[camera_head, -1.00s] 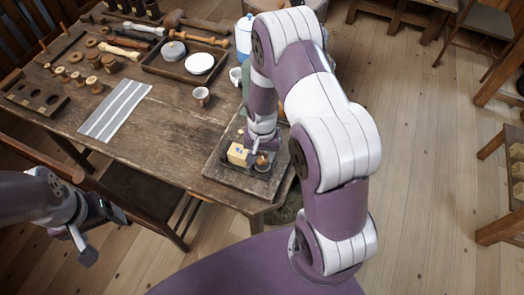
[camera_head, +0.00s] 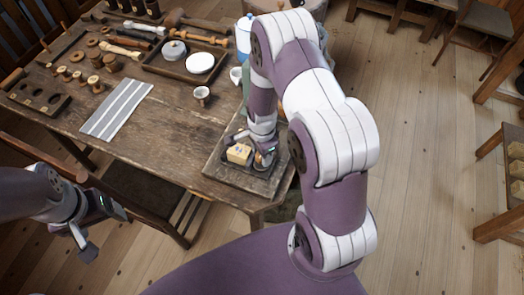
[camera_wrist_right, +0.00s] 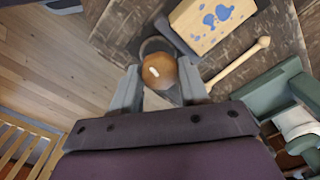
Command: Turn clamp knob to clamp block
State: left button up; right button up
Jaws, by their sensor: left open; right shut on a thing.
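The block (camera_head: 239,153) is pale yellow wood with blue blotches and sits on a dark board (camera_head: 215,165) at the table's front right corner. It also shows in the right wrist view (camera_wrist_right: 212,20), beyond my fingers. The round wooden clamp knob (camera_wrist_right: 160,71) is beside the block, between the fingertips of my right gripper (camera_wrist_right: 160,85), which is shut on it. In the head view my right gripper (camera_head: 265,158) points down there, and the knob is mostly hidden. My left gripper (camera_head: 102,225) is open and empty, off the table's front edge.
A thin wooden stick (camera_wrist_right: 238,62) lies beside the block. The table's middle front is clear.

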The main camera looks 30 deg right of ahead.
jog(key=shift+m, duration=1.1)
jog(key=o, duration=1)
jog(key=shift+o, duration=0.2)
notch_tip(320, 180, up, 13)
jog(key=shift+f+b, duration=0.15)
jog(key=shift+b, duration=0.2)
